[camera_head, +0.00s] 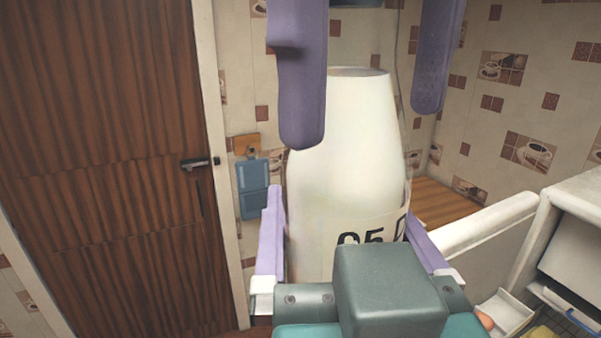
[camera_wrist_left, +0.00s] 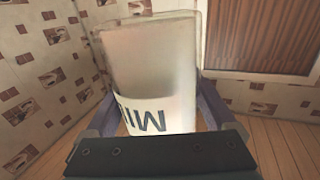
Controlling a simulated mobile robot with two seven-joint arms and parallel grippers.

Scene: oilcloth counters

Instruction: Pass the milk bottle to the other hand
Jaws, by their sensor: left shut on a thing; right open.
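The milk bottle (camera_head: 350,185) is white, tapers toward its top and has dark lettering on a label low on its side. It stands upright in the head view, with its base hidden. My left gripper (camera_head: 338,200) comes from below, with a finger on each side of the bottle's lower part, shut on it. In the left wrist view the bottle (camera_wrist_left: 152,65) appears inverted between the fingers. My right gripper (camera_head: 364,130) is open above, its fingers reaching down on either side of the bottle's upper part. Its left finger overlaps the bottle in the picture; contact is unclear.
A brown wooden door (camera_head: 110,150) with a dark handle is at the left. A tiled wall (camera_head: 480,120) with cup pictures is behind and right. A white unit (camera_head: 570,220) stands at the lower right, with a small white tray (camera_head: 506,312) beside it.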

